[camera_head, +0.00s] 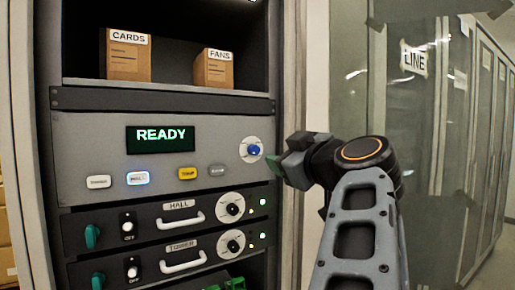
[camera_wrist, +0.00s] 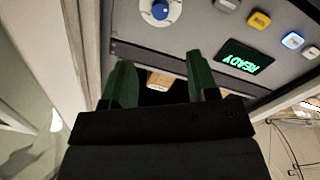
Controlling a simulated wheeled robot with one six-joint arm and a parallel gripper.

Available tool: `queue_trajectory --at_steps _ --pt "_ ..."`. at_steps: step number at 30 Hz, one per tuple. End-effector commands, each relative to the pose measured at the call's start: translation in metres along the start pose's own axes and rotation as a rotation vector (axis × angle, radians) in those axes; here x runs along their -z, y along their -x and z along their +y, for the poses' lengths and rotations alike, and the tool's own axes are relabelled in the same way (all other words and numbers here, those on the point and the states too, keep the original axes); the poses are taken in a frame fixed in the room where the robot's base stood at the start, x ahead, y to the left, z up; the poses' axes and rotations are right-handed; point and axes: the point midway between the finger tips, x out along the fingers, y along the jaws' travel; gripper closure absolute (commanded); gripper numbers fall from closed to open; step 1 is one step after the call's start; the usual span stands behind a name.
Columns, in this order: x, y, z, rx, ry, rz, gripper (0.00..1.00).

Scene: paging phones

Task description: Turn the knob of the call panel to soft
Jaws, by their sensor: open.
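The grey call panel (camera_head: 95,145) has a lit display (camera_head: 160,139) reading READY. Its knob (camera_head: 253,149) is blue on a round white dial at the panel's right end; the dial marks are too small to read. The knob also shows at the top of the wrist view (camera_wrist: 160,11). My gripper (camera_head: 273,162) is just right of and slightly below the knob in the head view, apart from it. In the wrist view my gripper (camera_wrist: 159,60) has its two green fingers spread with nothing between them, the knob beyond the tips.
A row of buttons (camera_head: 187,173) runs below the display, one glowing blue-white. HALL (camera_head: 180,205) and TOWER (camera_head: 182,246) drawers with handles, switches and dials sit below. CARDS (camera_head: 128,58) and FANS (camera_head: 214,70) boxes stand on the shelf above. A rack post borders the panel's right.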

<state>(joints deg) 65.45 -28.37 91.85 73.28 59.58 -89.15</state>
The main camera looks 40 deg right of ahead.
Motion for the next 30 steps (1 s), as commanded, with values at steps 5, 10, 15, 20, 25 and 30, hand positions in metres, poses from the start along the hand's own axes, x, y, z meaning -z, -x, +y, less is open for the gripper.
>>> queue_trajectory --at_steps 5,10,15,20,25,30 --pt "0.006 -0.032 0.001 0.011 -0.005 0.001 0.46" --pt "0.005 -0.066 0.001 0.01 -0.006 -0.002 0.46" --pt "0.003 -0.093 0.0 0.006 -0.004 -0.003 0.46" --pt "0.002 -0.111 0.0 0.004 -0.003 -0.002 0.46" --pt "0.0 -0.121 -0.001 0.003 -0.003 -0.002 0.46" --pt "-0.001 -0.123 -0.001 0.002 -0.003 -0.003 0.46"
